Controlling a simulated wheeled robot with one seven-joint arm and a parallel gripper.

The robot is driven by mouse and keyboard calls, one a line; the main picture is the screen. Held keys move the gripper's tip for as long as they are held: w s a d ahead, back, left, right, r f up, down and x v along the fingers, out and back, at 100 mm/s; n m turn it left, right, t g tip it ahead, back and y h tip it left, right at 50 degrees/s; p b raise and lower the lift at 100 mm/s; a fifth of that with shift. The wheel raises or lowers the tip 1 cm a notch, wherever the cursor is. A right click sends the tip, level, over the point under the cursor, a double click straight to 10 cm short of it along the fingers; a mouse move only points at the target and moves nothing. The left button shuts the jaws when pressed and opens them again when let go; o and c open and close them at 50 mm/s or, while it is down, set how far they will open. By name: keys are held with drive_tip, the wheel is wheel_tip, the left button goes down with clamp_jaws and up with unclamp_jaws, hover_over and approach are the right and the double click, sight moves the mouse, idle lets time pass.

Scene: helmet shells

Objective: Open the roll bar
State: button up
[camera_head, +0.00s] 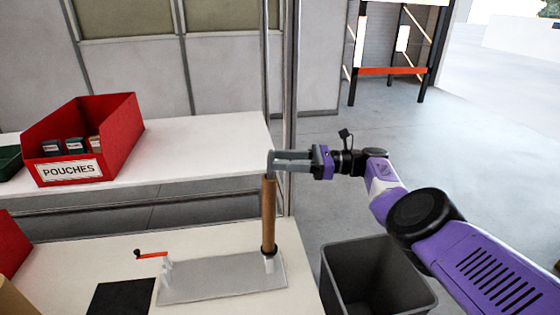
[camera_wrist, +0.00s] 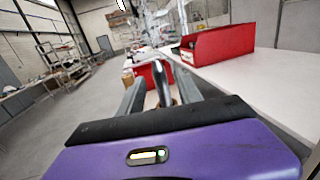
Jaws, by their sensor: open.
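The roll bar stands upright at the right end of a grey metal base plate (camera_head: 225,280). A brown roll (camera_head: 268,215) is around it, with a dark collar near the bottom. Its bent grey top end (camera_head: 270,162) sticks out above the roll. My gripper (camera_head: 277,160) reaches in from the right at that top end. In the wrist view the grey bar end (camera_wrist: 163,84) shows between my two open fingers, with brown beneath it. I cannot tell whether a finger touches it.
A red bin labelled POUCHES (camera_head: 90,145) stands on the white back shelf (camera_head: 205,155). A black pad (camera_head: 120,298) lies left of the plate on the front table. A grey open bin (camera_head: 375,280) stands right of the table, below my arm. A metal post rises behind the roll bar.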

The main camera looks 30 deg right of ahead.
drive_tip(key=b+v, duration=0.1)
drive_tip(key=v, duration=0.5)
drive_tip(key=shift+s+d, duration=0.2)
drive_tip(key=shift+d, duration=0.1)
